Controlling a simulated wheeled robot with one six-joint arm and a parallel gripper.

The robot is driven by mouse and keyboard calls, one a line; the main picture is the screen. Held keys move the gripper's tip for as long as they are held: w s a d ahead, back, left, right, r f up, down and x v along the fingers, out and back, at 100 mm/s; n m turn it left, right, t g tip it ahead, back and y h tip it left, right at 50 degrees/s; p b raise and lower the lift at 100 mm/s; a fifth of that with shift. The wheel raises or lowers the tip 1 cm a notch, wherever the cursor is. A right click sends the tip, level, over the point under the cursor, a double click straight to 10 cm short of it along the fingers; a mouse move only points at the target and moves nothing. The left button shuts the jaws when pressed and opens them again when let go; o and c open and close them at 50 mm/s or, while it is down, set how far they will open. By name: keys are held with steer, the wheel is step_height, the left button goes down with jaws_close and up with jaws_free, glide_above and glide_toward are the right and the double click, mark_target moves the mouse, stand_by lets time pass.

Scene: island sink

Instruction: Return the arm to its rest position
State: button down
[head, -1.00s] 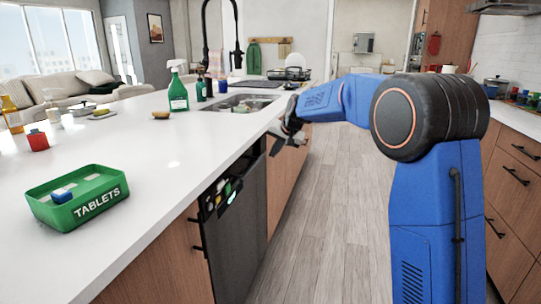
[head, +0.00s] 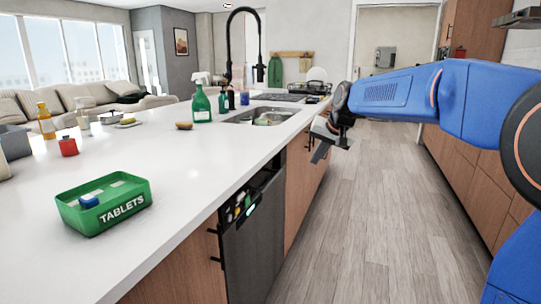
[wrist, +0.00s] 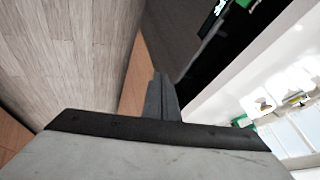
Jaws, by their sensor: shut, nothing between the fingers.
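My gripper (head: 322,140) is at the end of my blue arm in the head view. It hangs over the floor just off the right edge of the island, beside the wooden cabinet front. It is shut and empty. In the wrist view its closed fingers (wrist: 160,98) stick up as one narrow grey piece. They point past the dark dishwasher front. My arm reaches in from the right of the head view.
The white island counter (head: 150,160) carries a green TABLETS tray (head: 88,222), a red container (head: 68,146), a green spray bottle (head: 200,104) and a sink (head: 262,116). The dishwasher (head: 250,250) is below. The wooden floor (head: 360,220) is clear to the right.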

steer(key=s+d+f+h, duration=0.1)
steer(key=s+d+f, duration=0.15)
steer(key=s, duration=0.65)
steer(key=s+d+f+n, duration=0.1)
steer(key=s+d, duration=0.2)
steer(key=s, duration=0.5)
steer(key=s+d+f+h, duration=0.1)
steer(key=s+d, duration=0.1)
steer(key=s, duration=0.7)
steer(key=s+d+f, duration=0.2)
steer(key=s+f, duration=0.4)
steer(key=s, duration=0.3)
steer(key=s+d+f+n+g, duration=0.1)
steer(key=s+d+f, duration=0.1)
steer(key=s+f, duration=0.4)
steer(key=s, duration=0.4)
steer(key=shift+d+n+h, duration=0.3)
steer(key=shift+d+h, duration=0.05)
steer(key=shift+h, duration=0.05)
steer(key=shift+a+r, duration=0.1)
steer(key=shift+a, duration=0.05)
